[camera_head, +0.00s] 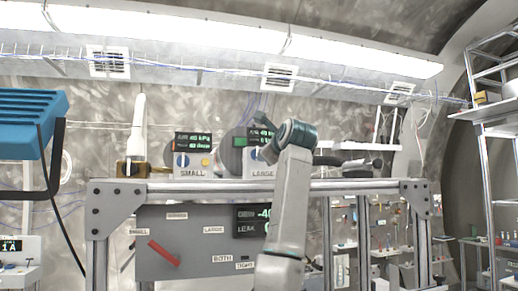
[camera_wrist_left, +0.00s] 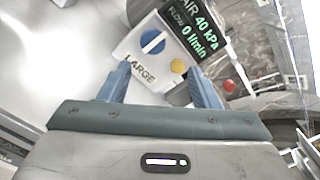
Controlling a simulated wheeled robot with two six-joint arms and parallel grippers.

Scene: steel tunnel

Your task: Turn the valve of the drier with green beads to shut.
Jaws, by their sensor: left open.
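I cannot make out green beads in either view. The LARGE box (camera_head: 262,173) stands on the bench, partly hidden behind my left arm in the head view. In the left wrist view, the LARGE box (camera_wrist_left: 128,57) has a round blue knob (camera_wrist_left: 152,42) with a slanted white bar, and a yellow button (camera_wrist_left: 178,66). My left gripper (camera_head: 265,152) is open and empty in front of this box. In the wrist view its fingers (camera_wrist_left: 160,80) are spread below the knob, apart from it. The SMALL box (camera_head: 193,172) stands to the left with a similar blue knob (camera_head: 183,161). My right gripper is out of view.
A white upright cylinder (camera_head: 138,125) on a brass base stands at the bench's left. A red lever (camera_head: 164,253) slants across the grey panel (camera_head: 190,266) below. The bench's metal rail (camera_head: 350,186) runs across the front. A red button (camera_wrist_left: 229,86) shows in the wrist view.

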